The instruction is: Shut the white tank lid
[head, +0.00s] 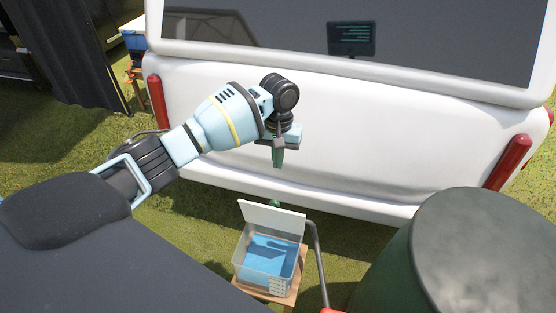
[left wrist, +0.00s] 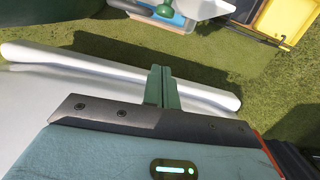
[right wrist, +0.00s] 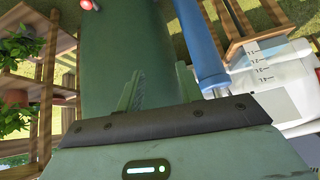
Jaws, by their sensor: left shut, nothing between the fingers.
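In the head view, the tank (head: 241,262) is a clear-walled box with blue liquid inside, standing on a small wooden stool. Its white lid (head: 272,218) stands raised at the back edge, with a green knob (head: 275,203) at its top. My left gripper (head: 278,157) is above and behind the lid, fingers pointing down, shut and empty, apart from it. In the left wrist view, the shut left fingers (left wrist: 162,86) show, with the green knob (left wrist: 165,10) at the top edge. My right gripper (right wrist: 150,90) shows only in the right wrist view, open, with nothing visible between its fingers.
A white vehicle (head: 330,140) with red lights stands close behind the left gripper. A large dark green drum (head: 490,250) fills the lower right. The right wrist view shows a blue tube (right wrist: 203,45), a white container with tick marks (right wrist: 285,75) and plant shelves (right wrist: 35,60).

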